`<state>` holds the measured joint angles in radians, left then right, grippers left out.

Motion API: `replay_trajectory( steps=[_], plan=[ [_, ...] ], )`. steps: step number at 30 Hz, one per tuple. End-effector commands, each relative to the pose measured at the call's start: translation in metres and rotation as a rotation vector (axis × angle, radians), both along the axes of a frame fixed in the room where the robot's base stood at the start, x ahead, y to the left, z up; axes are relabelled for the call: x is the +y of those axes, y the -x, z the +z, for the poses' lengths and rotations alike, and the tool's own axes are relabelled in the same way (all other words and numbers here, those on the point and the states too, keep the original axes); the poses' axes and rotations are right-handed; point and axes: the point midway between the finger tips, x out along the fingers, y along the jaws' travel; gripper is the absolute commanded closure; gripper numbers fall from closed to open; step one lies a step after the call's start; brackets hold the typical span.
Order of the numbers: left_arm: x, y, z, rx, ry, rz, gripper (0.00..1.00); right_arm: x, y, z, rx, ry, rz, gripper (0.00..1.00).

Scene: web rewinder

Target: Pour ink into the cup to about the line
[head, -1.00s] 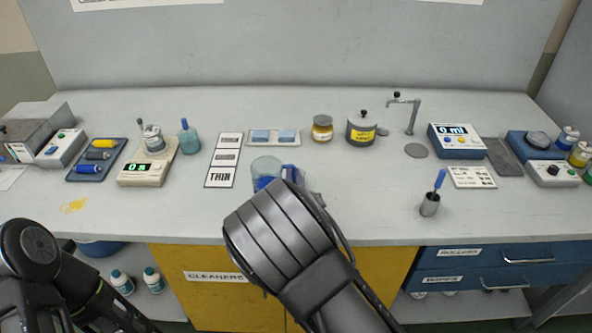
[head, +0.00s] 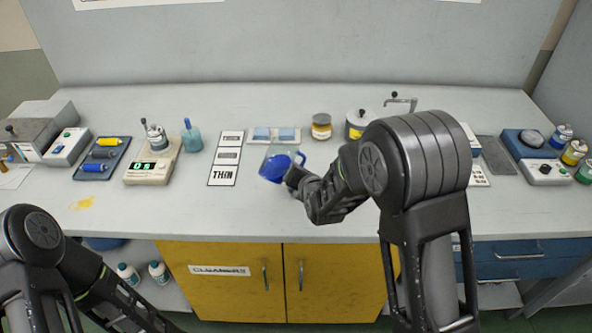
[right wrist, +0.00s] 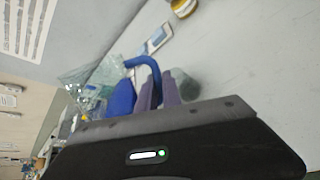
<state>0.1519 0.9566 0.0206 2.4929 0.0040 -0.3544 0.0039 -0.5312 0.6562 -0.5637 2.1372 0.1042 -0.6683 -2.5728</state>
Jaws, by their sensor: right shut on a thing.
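A clear jug (head: 284,151) with blue ink and a blue handle is near the middle of the bench. My right gripper (head: 294,177) is shut on the jug's handle at its right side; the jug looks tilted, and I cannot tell if it clears the bench. The right wrist view shows the blue handle (right wrist: 150,66) at the fingers (right wrist: 158,92) and the clear jug wall (right wrist: 90,77) beyond. A small grey metal cup (head: 156,137) stands on the cream scale-like unit (head: 152,168) at left. My left gripper is out of view; only that arm shows at lower left.
A blue tray of rollers (head: 103,158), a teal bottle (head: 192,136) and printed cards (head: 225,158) lie left of the jug. A yellow-labelled jar (head: 321,126) stands behind. My right arm covers much of the bench's right part. The front left bench is clear except a yellow stain.

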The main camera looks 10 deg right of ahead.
Motion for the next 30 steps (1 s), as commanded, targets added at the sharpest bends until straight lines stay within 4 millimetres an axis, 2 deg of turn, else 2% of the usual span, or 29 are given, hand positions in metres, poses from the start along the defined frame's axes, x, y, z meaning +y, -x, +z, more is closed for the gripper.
replay_trajectory(
  steps=[17, 30],
  plan=[
    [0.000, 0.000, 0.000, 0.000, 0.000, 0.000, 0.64, 0.007, 0.004, 0.005, 0.115, -0.190, 0.001, 1.00],
    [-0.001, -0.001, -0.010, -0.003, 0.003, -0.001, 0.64, 0.010, 0.006, -0.002, 0.156, -0.255, 0.004, 1.00]
  ],
)
